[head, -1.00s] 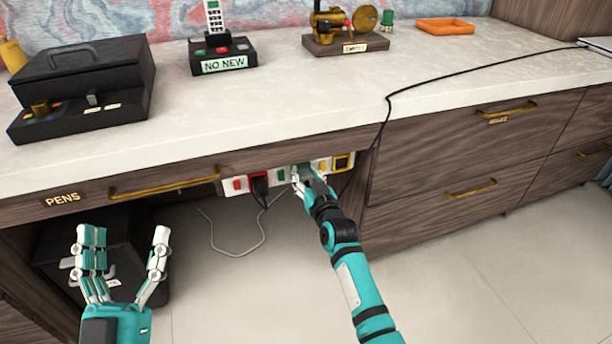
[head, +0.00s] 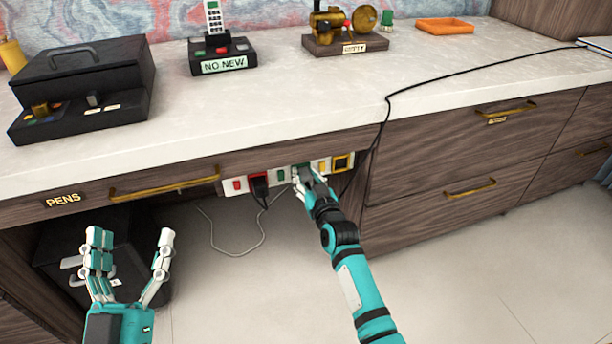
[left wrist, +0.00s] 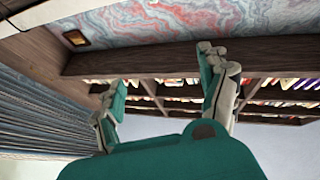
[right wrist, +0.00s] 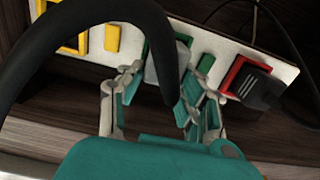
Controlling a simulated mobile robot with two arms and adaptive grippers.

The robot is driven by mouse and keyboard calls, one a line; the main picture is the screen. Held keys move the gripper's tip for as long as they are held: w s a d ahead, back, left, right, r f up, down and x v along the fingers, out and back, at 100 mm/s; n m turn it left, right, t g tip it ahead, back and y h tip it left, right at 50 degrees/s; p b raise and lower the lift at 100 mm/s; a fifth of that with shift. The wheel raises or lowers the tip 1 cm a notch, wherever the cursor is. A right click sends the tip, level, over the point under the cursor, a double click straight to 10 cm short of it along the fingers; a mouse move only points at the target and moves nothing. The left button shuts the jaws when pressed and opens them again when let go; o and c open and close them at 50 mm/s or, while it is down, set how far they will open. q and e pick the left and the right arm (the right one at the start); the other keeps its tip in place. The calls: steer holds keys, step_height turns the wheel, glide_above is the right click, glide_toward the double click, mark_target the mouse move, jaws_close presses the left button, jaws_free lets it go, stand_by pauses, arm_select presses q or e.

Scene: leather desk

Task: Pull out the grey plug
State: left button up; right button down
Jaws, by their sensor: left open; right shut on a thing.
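The grey plug (right wrist: 166,66) sits at the green-framed socket of the white power strip (right wrist: 222,46), seen in the right wrist view. My right gripper (right wrist: 163,88) is shut on the grey plug, with fingers on both sides of it. A black cable partly covers the plug in that view. In the head view my right gripper (head: 304,180) is at the strip (head: 230,194) under the desk edge and hides most of the plug. My left gripper (head: 132,240) is open and empty, low at the left; its spread fingers also show in the left wrist view (left wrist: 162,75).
A black plug (right wrist: 258,86) sits in the red-framed socket beside the grey plug. A yellow-framed socket (head: 341,163) is at the strip's other end. A black cable (head: 450,73) crosses the desktop and hangs over its edge. Open floor (head: 245,295) lies below.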

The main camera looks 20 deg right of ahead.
mark_target(307, 179)
steer(key=shift+s+p, duration=0.6)
steer(key=shift+s, duration=0.55)
steer(key=shift+s+p, duration=0.65)
steer(key=shift+p, duration=0.1)
arm_select(q)
step_height(307, 179, down, 14)
steer(key=a+g+y, duration=0.2)
steer(key=g+y, duration=0.1)
steer(key=g, duration=0.6)
steer(key=shift+s+p, duration=0.3)
arm_select(e)
steer(key=shift+s+d, duration=0.1)
steer(key=shift+s, duration=0.35)
arm_select(q)
steer(key=shift+a, duration=0.1)
